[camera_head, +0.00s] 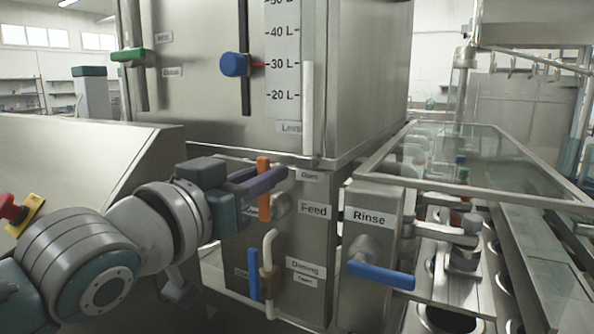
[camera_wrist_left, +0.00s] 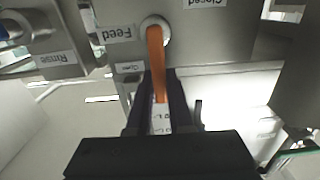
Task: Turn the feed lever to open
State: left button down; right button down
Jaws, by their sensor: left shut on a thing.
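The feed lever (camera_head: 264,200) is orange and stands roughly upright beside its round pivot, left of the "Feed" label (camera_head: 314,210). A small "Open" label (camera_head: 309,175) is to the right of its upper end. My left gripper (camera_head: 262,180) is shut on the lever's upper part. In the left wrist view, which is upside down, the orange lever (camera_wrist_left: 157,62) runs from the pivot down between the dark fingers (camera_wrist_left: 160,103). A "Closed" label (camera_wrist_left: 205,4) shows at the top there. My right gripper is not in view.
A blue rinse lever (camera_head: 382,274) sticks out on the right. The tank (camera_head: 200,100) above has green (camera_head: 130,55) and blue (camera_head: 235,65) knobs. A glass-covered conveyor (camera_head: 465,160) is at right.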

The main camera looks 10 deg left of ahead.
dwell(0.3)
pick_arm(q)
jog(key=c, duration=0.8)
grip_release()
jog(key=v, duration=1)
jog(key=shift+b, duration=0.3)
